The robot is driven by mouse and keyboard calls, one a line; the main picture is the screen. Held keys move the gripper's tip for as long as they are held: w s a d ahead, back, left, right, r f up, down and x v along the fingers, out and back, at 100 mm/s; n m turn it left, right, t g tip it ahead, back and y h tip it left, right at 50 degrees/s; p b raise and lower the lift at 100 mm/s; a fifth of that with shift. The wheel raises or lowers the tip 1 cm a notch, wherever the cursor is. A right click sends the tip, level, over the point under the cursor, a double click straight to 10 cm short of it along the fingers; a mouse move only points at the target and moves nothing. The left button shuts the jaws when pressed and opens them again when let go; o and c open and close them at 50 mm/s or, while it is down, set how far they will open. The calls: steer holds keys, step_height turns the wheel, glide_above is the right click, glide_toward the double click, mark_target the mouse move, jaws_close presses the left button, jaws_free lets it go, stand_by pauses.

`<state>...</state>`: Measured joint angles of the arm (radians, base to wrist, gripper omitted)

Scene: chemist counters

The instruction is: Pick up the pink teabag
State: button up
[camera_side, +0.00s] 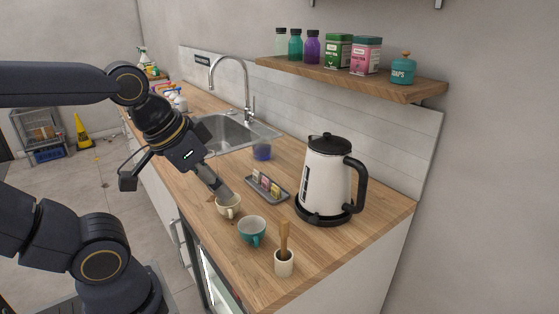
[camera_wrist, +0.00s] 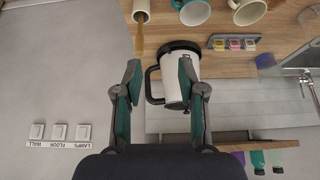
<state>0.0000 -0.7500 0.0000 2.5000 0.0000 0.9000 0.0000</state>
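The pink teabag (camera_side: 266,183) stands in the middle of a small grey tray (camera_side: 284,199) on the wooden counter, between a yellow teabag (camera_side: 275,191) and a pale one (camera_side: 255,176). In the wrist view the pink teabag (camera_wrist: 234,44) shows at the upper right, to the right of my fingers. My gripper (camera_side: 222,191) appears over or behind the cream cup in the side view, left of the tray; its exact height is unclear. In the wrist view my gripper (camera_wrist: 158,76) is open, its two fingers wide apart with nothing held between them.
A white kettle (camera_side: 326,175) stands right of the tray. A cream cup (camera_side: 229,207), a teal cup (camera_side: 251,231) and a mortar with a pestle (camera_side: 284,262) line the front. A shelf (camera_side: 350,80) with jars and tins hangs above. The sink (camera_side: 222,137) lies behind.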

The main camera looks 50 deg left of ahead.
steer(key=shift+o, duration=0.2)
steer(key=shift+o, duration=0.8)
